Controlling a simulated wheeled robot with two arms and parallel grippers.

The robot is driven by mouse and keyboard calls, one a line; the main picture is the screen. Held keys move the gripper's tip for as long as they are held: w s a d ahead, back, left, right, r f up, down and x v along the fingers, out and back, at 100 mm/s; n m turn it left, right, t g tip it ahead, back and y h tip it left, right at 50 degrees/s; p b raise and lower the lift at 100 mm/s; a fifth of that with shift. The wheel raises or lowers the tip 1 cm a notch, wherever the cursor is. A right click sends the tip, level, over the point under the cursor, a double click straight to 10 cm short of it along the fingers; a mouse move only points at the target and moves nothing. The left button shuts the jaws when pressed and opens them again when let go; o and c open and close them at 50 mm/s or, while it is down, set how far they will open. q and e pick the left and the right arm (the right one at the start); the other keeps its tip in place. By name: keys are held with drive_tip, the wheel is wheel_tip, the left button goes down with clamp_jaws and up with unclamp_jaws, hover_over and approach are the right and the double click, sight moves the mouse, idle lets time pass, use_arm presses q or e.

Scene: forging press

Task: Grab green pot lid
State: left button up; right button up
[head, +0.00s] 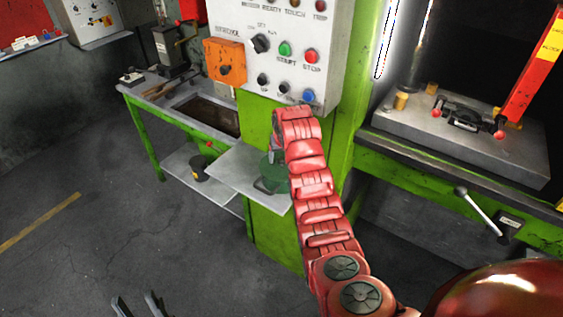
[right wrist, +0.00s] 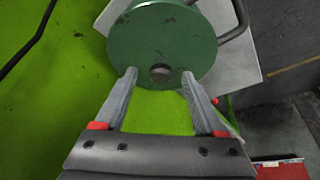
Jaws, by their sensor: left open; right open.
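The green pot (head: 272,172) stands on a light grey shelf on the green machine's side, partly hidden by my right arm. In the right wrist view its round green lid (right wrist: 190,45) faces the camera, with a small round knob (right wrist: 160,73) near the lid's lower edge. My right gripper (right wrist: 159,75) is open, its fingertips to either side of the knob with a gap on each side. I cannot tell whether the fingertips touch the lid. My left gripper (head: 137,304) is open and empty at the bottom left, far from the pot.
The grey shelf (head: 232,172) juts out below a white control panel (head: 290,60) with buttons. A green workbench (head: 150,100) stands to the left, with a dark pot (head: 199,172) on its lower shelf. The press bed (head: 500,150) is at right. The floor at left is clear.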

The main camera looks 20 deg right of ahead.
drive_tip(key=shift+w+f, duration=0.1)
drive_tip(key=shift+f, duration=0.15)
clamp_jaws()
idle(0.4)
